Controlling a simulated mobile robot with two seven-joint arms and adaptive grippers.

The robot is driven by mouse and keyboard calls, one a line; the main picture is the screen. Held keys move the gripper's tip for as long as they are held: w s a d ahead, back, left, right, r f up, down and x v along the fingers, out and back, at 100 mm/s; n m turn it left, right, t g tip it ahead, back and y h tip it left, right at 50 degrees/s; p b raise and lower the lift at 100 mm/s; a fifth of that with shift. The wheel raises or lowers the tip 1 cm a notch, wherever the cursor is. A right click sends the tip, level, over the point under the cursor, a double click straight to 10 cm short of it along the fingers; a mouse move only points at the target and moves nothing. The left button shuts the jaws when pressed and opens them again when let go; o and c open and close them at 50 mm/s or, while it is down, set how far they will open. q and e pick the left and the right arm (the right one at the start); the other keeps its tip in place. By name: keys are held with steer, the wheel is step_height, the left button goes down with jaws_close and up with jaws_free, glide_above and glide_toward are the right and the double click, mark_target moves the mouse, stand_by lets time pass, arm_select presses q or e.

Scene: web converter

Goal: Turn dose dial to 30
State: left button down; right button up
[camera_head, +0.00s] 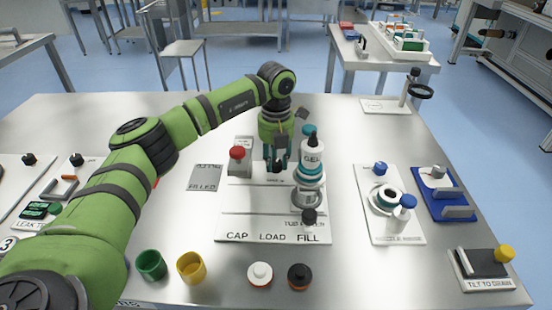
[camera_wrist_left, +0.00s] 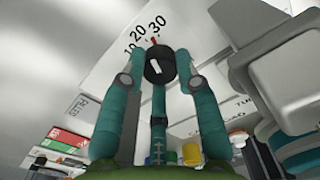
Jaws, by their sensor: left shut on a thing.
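My left gripper (camera_head: 277,164) reaches down over the back of the white fill station, left of the GEL bottle (camera_head: 312,158). In the left wrist view its teal fingers (camera_wrist_left: 158,75) are shut on the black dose dial (camera_wrist_left: 158,65), one on each side. The dial has a white mark on its face. A small red tip shows at its upper edge, on the side of the printed 20 and 30. In the head view the dial is mostly hidden by the fingers. My right gripper is not in view.
A red knob (camera_head: 237,153) stands close left of the gripper. Green (camera_head: 151,265) and yellow (camera_head: 191,268) cups and white (camera_head: 260,274) and black (camera_head: 300,276) caps are at the front. A white nozzle station (camera_head: 375,235) and blue fixture (camera_head: 465,212) stand right.

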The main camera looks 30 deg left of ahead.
mark_target(276, 162)
arm_select(q)
steer(key=m, duration=0.3)
steer(key=shift+m, duration=0.4)
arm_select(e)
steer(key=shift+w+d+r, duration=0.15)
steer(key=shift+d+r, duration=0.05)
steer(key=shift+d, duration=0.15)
arm_select(q)
steer(key=c, duration=0.9)
jaws_free()
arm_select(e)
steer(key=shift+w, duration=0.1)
arm_select(q)
steer(key=shift+r, duration=0.15)
step_height(276, 162, up, 12)
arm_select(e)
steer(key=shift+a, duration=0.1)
